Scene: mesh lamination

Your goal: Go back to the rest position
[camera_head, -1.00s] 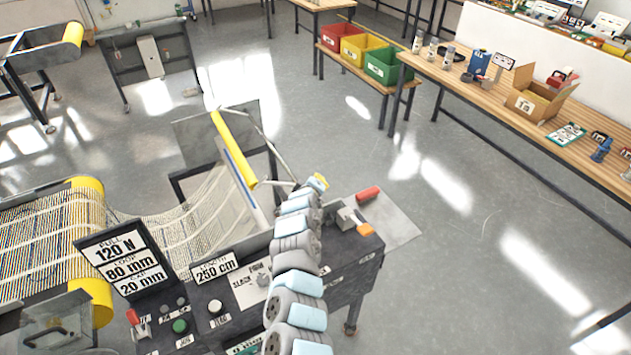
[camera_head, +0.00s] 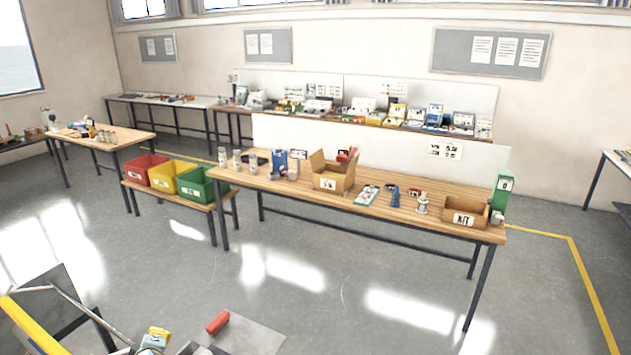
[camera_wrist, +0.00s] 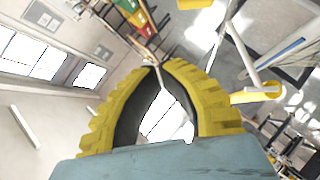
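My gripper (camera_wrist: 158,66) fills the middle of the wrist view, with two ribbed yellow fingers arching from a blue-grey body. Their tips lie close together in the picture; the steep viewpoint does not show whether they are open or shut. Nothing shows between the fingers except the background. In the head view, the yellow end of my gripper (camera_head: 157,334) is low in the picture, left of centre, over the floor and apart from the workbench. Most of my arm is cut off by the bottom edge.
A wooden workbench (camera_head: 300,190) carries a cardboard box (camera_head: 330,180), bottles and small parts. Red (camera_head: 145,168), yellow (camera_head: 170,178) and green (camera_head: 200,188) bins stand on a low bench beside it. A red cylinder (camera_head: 217,322) lies at lower left. The floor between is open.

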